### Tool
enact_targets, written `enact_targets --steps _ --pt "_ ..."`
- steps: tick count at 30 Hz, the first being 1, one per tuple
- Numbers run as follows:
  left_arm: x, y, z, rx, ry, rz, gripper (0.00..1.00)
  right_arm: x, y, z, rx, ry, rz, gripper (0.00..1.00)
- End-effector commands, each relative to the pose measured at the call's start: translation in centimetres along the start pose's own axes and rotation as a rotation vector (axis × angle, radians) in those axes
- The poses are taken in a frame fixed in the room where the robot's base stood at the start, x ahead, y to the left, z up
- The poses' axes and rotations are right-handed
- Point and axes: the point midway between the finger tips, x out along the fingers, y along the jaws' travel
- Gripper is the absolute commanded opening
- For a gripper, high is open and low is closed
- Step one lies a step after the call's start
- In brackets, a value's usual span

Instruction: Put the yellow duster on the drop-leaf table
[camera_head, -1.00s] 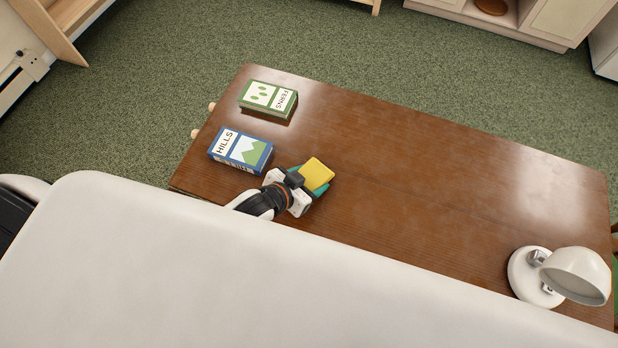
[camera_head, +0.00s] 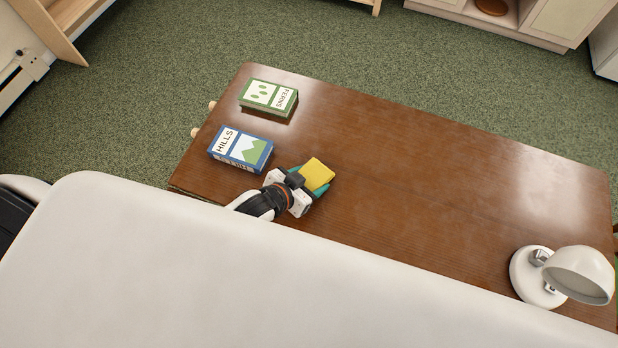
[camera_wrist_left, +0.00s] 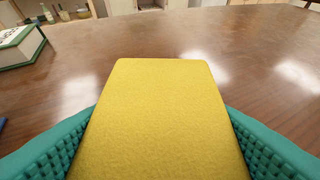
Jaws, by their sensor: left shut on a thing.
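The yellow duster (camera_head: 317,174) is a flat yellow block between the teal fingers of my left gripper (camera_head: 308,184). In the left wrist view the duster (camera_wrist_left: 160,115) fills the middle, with a teal finger pressed against each side. The drop-leaf table (camera_head: 420,170) is a long dark brown wooden table. The gripper and duster are over its left part; whether the duster touches the wood I cannot tell. My right gripper is not in view.
A white lamp (camera_head: 560,275) stands at the table's right end. The middle of the tabletop is clear.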

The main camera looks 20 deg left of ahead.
Motion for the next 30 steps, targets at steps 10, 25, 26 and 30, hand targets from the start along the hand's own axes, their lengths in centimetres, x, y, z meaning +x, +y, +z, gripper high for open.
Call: enact_targets --steps 10,25,26,30 --pt "0.6 -0.1 -1.5 -0.001 0.022 0.001 0.39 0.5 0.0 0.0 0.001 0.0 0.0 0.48" --pt "0.7 -0.4 -2.1 -0.002 0.027 -0.004 0.76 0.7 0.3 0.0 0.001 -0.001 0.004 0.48" --pt "0.7 -0.4 -2.1 -0.002 0.027 -0.005 0.8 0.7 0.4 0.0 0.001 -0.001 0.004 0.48" --pt "0.4 -0.4 -2.1 -0.002 0.027 -0.005 0.8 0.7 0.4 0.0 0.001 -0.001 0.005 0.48"
